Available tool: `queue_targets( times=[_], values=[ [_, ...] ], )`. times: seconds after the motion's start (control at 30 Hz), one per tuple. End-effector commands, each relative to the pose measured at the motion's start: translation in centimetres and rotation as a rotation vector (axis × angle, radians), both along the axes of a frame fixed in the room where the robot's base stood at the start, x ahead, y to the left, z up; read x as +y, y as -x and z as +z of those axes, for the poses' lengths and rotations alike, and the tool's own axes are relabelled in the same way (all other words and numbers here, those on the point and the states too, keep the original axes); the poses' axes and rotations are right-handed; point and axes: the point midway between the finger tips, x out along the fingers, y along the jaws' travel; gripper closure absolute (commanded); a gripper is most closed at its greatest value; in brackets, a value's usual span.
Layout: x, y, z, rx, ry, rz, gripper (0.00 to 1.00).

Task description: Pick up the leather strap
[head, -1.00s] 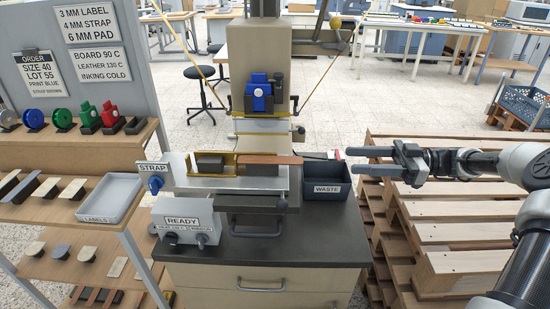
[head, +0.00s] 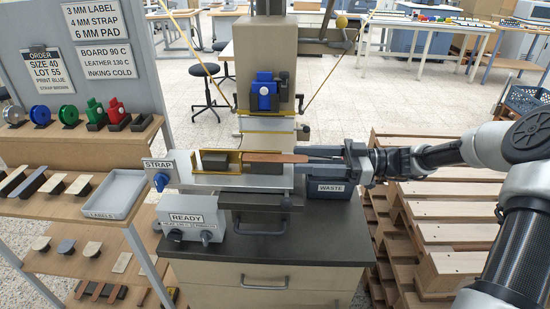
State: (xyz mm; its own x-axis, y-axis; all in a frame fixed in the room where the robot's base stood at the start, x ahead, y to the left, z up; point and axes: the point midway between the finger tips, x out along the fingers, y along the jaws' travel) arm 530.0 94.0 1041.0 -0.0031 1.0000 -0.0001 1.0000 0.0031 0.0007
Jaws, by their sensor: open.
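The leather strap (head: 268,157) is a flat brown strip on the metal bed of the press, beside a dark block (head: 215,161) in a yellow-edged fixture. Its right end tapers toward my gripper. My gripper (head: 305,155) has come in from the right, with its two long dark fingers pointing left. The fingers are open and reach the strap's right end, one on the far side and one on the near side. I cannot tell whether either finger touches the strap.
The dark waste bin (head: 328,188) is under my fingers, at the press's right. A ready box (head: 190,218) and a strap sign (head: 158,164) stand at the left. A shelf rack with an empty labels tray (head: 113,194) is further left. Wooden pallets (head: 440,215) stand at the right.

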Motion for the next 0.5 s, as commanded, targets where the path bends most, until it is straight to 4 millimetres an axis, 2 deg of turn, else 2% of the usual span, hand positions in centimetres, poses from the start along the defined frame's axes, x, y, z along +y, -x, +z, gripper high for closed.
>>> queue_targets(
  times=[0.03,0.13,0.37,0.5],
  values=[
    [1.0,0.2,0.0,0.002,-0.001,0.004,0.52],
    [2.1,0.1,0.0,0.001,0.0,0.002,0.52],
    [2.4,0.1,0.0,0.0,0.0,0.0,0.52],
    [2.4,0.1,0.0,0.0,0.0,0.0,0.73]
  ],
)
